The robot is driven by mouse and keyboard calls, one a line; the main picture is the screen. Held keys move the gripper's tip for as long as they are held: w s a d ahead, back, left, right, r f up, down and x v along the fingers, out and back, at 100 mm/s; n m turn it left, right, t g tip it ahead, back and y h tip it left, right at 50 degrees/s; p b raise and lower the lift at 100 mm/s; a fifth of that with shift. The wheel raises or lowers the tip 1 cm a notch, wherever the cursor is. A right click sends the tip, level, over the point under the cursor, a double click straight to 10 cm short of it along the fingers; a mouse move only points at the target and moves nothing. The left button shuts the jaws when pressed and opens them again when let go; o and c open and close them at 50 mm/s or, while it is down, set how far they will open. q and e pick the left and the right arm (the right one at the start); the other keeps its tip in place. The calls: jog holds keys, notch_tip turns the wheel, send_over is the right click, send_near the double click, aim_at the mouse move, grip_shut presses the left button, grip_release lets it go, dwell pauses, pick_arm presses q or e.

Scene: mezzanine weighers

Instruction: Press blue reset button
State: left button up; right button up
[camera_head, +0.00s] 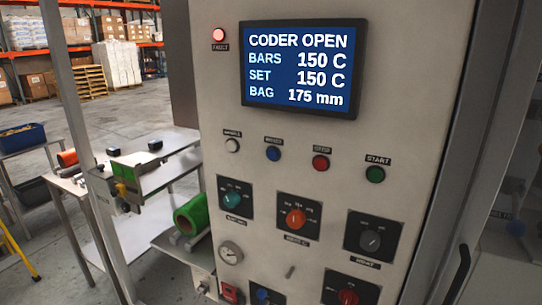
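The blue reset button (273,153) is a small round button on the pale control panel (300,215), in a row below the screen. Its small label is too blurred to read with certainty. A white button (232,145) is to its left, and a red stop button (320,162) and a green start button (375,174) are to its right. The blue screen (301,70) reads CODER OPEN, BARS 150 C, SET 150 C, BAG 175 mm. A red fault lamp (218,35) appears lit. Neither of my grippers is in view.
Rotary knobs in teal (232,199), orange (296,218) and grey (370,240) sit below the buttons. A metal bench with a green roll (191,214) stands left of the panel. Warehouse racks and pallets are behind.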

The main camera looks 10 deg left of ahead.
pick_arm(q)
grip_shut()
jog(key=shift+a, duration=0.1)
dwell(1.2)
